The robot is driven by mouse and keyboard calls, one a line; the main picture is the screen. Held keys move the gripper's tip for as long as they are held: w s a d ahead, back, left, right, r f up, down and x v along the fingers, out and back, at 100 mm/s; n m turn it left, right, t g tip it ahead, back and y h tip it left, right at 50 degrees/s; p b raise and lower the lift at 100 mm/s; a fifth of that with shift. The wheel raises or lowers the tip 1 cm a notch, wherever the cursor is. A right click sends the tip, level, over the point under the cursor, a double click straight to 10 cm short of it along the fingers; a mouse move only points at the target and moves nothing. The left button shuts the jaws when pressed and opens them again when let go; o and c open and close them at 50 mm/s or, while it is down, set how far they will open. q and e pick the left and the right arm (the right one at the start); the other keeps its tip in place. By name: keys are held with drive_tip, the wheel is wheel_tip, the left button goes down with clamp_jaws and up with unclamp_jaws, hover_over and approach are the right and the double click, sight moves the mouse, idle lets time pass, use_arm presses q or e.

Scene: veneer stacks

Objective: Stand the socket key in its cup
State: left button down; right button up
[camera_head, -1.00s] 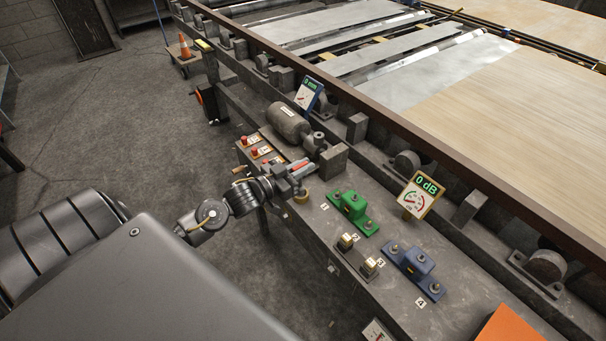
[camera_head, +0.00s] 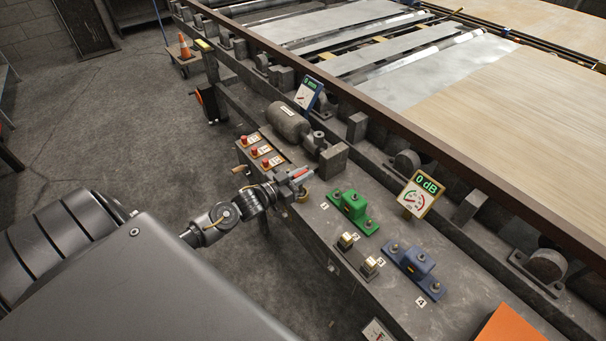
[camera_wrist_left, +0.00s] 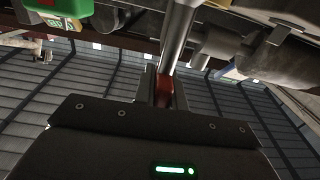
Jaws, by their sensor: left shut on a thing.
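My left gripper (camera_head: 296,179) is shut on the socket key, whose red part (camera_head: 300,173) shows between the fingers in the head view. In the left wrist view, the key's bright metal shaft (camera_wrist_left: 178,38) rises from between the fingers (camera_wrist_left: 162,86), with a dark red part at the grip. A small tan round cup (camera_head: 303,197) stands on the bench just below the gripper and is partly hidden by it. The gap between key and cup cannot be judged. My right gripper is not in view.
A green block (camera_head: 353,207) and a blue block (camera_head: 415,261) are bolted right of the cup. Red buttons (camera_head: 255,152), a grey motor (camera_head: 287,122) and a 0 dB gauge (camera_head: 420,192) are nearby.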

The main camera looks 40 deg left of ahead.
use_arm(q)
drive_tip(key=shift+f, duration=0.1)
drive_tip(key=c, duration=1.9)
unclamp_jaws()
drive_tip(key=o, duration=0.4)
drive_tip(key=shift+o, duration=0.2)
drive_tip(key=b+v, duration=0.1)
drive_tip(key=v, duration=1.1)
